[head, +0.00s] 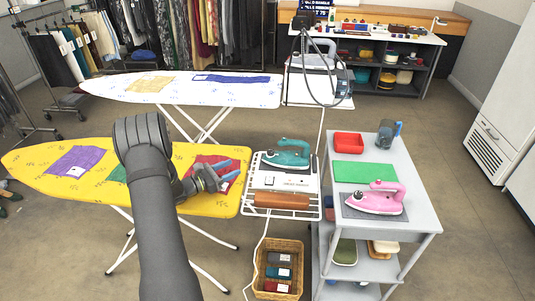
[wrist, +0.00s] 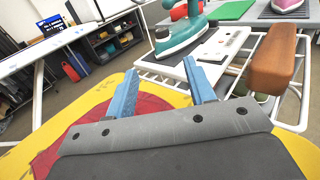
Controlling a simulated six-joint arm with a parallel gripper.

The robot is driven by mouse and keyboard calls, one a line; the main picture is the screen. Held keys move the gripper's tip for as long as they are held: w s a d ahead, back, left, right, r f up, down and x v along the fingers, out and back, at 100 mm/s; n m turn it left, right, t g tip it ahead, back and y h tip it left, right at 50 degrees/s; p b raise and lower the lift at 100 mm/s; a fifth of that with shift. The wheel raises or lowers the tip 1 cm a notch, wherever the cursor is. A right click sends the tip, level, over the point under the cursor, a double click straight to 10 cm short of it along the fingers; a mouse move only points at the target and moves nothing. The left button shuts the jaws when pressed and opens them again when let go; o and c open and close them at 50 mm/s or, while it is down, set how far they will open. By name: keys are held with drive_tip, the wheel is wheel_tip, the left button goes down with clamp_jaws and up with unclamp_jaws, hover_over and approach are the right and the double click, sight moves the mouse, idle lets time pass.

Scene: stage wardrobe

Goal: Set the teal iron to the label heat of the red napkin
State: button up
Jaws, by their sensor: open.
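The teal iron (head: 290,154) rests on a dark pad on a white wire stand to the right of the yellow ironing board. It also shows in the wrist view (wrist: 180,36), where its top is cut off. A white panel with dark markings (head: 284,181) is in front of it. The red napkin (head: 208,159) lies on the yellow board's right end, partly hidden by my gripper; it also shows in the wrist view (wrist: 72,128). I cannot read its label. My gripper (head: 226,172) is open and empty over the napkin; its blue fingers (wrist: 160,74) point toward the stand.
A brown roll (head: 283,200) lies along the stand's front. A purple napkin (head: 76,160) lies on the yellow board (head: 30,158). A grey cart (head: 410,226) at right holds a pink iron (head: 375,198) and a red tray (head: 348,141). A wicker basket (head: 260,268) stands below.

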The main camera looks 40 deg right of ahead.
sight(268, 153)
drive_tip(key=shift+s+a, duration=0.15)
drive_tip(key=shift+s, duration=0.1)
drive_tip(key=d, duration=1.1)
drive_tip(key=s+d, duration=0.1)
drive_tip(key=d, duration=0.5)
drive_tip(key=shift+d, duration=0.15)
drive_tip(key=c, duration=1)
